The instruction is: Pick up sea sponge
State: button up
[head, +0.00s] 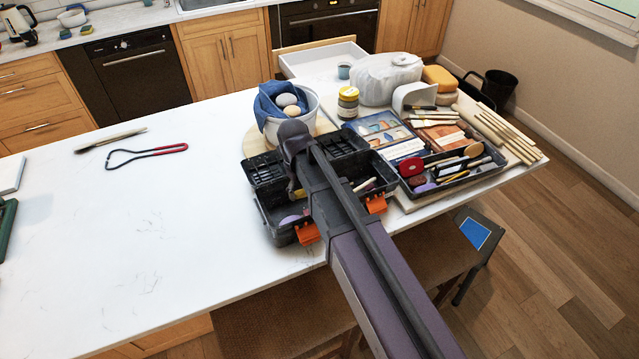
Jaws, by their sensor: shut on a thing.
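My arm reaches over the open black toolbox (268,207). My gripper (297,190) points down at the toolbox, and my own arm hides most of it. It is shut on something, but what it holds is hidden. A small yellowish patch shows beside its lower end; I cannot tell whether this is the sea sponge. Two pale rounded pieces (286,99) rest in the white bucket (309,106) with a blue cloth (268,104), behind my wrist. A yellow-orange sponge-like block (440,77) lies at the back right of the counter.
A tool tray (480,173), booklets (379,128), a yellow-labelled jar (348,102), a wrapped white block (385,80) and wooden sticks (500,133) crowd the right side. A red-handled loop tool (147,153) and a brush (112,138) lie at left. The counter's left middle is clear.

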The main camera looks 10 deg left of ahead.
jog(key=shift+s+a, duration=0.65)
jog(key=shift+a, duration=0.25)
jog(key=shift+s+a, duration=0.6)
jog(key=shift+a, duration=0.25)
